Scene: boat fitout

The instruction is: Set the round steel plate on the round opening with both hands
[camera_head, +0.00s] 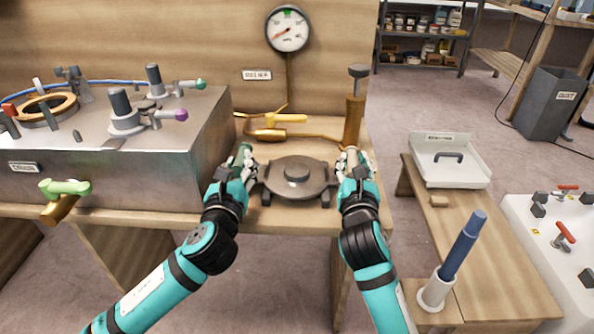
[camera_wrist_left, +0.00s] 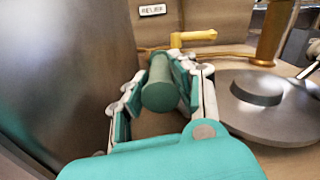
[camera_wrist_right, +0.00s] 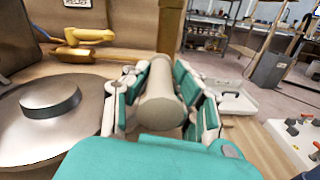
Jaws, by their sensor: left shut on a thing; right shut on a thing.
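The round steel plate (camera_head: 297,177) with a raised round hub is level over the front of the wooden bench, between my two grippers. Dark supports show under its rim; I cannot tell whether it rests on them. My left gripper (camera_head: 243,160) is shut on a green handle (camera_wrist_left: 160,88) at the plate's left side. My right gripper (camera_head: 352,160) is shut on a beige handle (camera_wrist_right: 160,100) at its right side. A round opening with a brass-coloured ring (camera_head: 62,103) is in the top of the steel box at the left.
The steel box (camera_head: 120,165) stands close to my left gripper and carries upright posts and levers. A brass valve with a yellow handle (camera_head: 286,118) and a brass post (camera_head: 353,122) stand behind the plate. A white tray (camera_head: 452,178) is at the right.

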